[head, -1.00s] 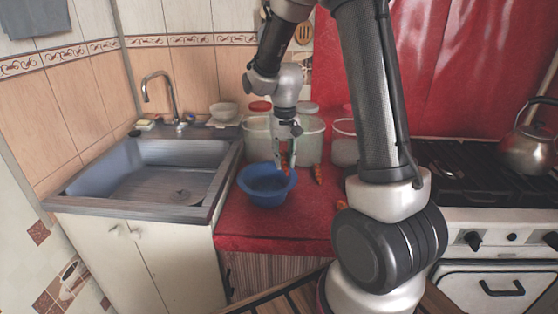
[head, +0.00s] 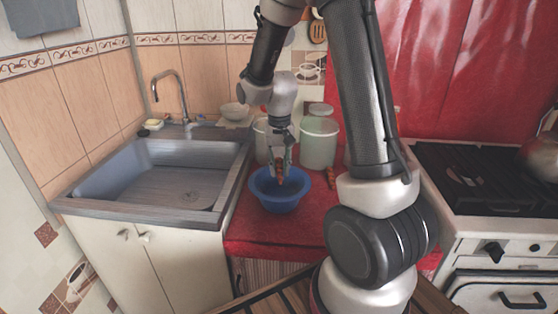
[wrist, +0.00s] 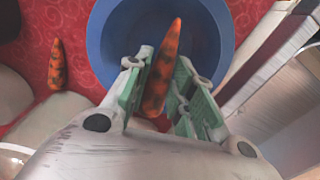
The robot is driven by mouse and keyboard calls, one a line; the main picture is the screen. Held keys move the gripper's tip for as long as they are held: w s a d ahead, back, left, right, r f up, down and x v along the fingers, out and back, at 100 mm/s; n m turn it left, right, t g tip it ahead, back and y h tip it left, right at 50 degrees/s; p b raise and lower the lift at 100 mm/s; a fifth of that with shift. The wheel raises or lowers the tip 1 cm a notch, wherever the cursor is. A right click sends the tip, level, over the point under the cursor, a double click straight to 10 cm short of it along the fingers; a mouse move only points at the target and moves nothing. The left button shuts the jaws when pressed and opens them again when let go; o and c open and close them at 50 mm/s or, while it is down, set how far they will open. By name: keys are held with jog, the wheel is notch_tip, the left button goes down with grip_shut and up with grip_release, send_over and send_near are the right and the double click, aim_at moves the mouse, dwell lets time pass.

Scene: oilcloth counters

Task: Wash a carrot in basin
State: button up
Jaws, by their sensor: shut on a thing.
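My gripper (wrist: 155,90) is shut on a carrot (wrist: 163,65), orange with dark patches, between its green-padded fingers. The carrot's tip points away from the gripper, over the blue basin (wrist: 108,45). In the head view the basin (head: 262,200) stands on the red counter, and my gripper (head: 279,177) is right above or inside its opening; I cannot tell whether the carrot touches the inside. A second carrot (wrist: 56,65) lies on the red cloth left of the basin in the wrist view; in the head view it (head: 331,177) lies right of the basin.
A sink (head: 150,180) with a tap (head: 172,92) is left of the basin. Pale canisters (head: 319,142) stand behind it. A stove (head: 480,180) with a kettle (head: 542,155) is at the right. Red cloth in front of the basin is clear.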

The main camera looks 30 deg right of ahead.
aim_at(280, 168)
jog(key=shift+f, duration=4.9)
jog(key=shift+r, duration=0.1)
jog(key=shift+r, duration=5.45)
jog(key=shift+r, duration=1.95)
